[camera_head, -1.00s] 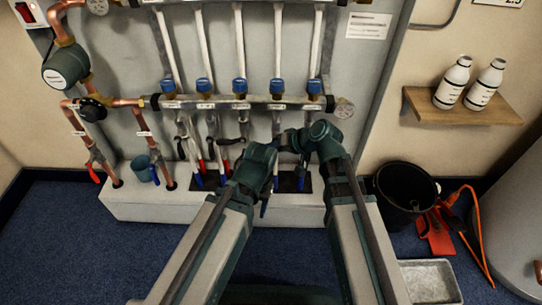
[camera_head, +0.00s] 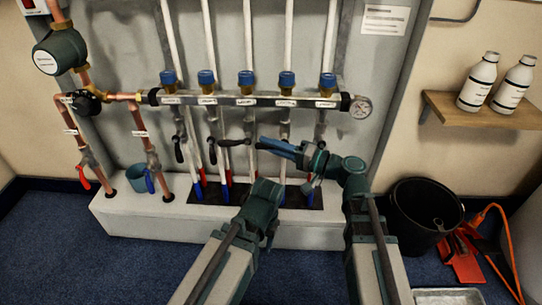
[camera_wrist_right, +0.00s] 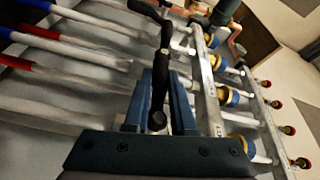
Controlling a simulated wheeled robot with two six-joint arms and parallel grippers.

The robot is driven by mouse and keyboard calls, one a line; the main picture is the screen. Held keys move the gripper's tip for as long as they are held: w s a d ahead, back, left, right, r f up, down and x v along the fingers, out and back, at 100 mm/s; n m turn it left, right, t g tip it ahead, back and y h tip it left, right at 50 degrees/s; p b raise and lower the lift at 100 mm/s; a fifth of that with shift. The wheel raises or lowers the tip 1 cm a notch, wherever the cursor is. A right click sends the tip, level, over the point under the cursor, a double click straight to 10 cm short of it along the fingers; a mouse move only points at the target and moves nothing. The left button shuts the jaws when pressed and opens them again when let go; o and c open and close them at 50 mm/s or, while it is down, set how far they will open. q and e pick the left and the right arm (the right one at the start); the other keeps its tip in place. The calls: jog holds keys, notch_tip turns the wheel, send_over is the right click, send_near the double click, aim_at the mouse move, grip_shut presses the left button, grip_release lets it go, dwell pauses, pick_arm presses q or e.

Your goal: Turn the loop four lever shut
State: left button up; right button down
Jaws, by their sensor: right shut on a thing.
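The fourth cap from the left (camera_head: 287,79) sits above my right gripper (camera_head: 268,146), whose blue fingers point left below the bar. In the right wrist view the right gripper (camera_wrist_right: 162,112) is shut on a black lever (camera_wrist_right: 163,70), which lies between its fingers.
Copper pipes with a red lever (camera_head: 82,177) and a blue lever (camera_head: 150,182) stand at left. A black bucket (camera_head: 427,215), an orange tool (camera_head: 464,258) and a shelf with bottles (camera_head: 470,118) are at right.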

jog(key=shift+r+y+b, duration=0.15)
jog(key=shift+y+b, duration=0.35)
jog(key=shift+r, duration=0.15)
jog(key=c, duration=0.8)
grip_release()
jog(key=shift+o, duration=0.2)
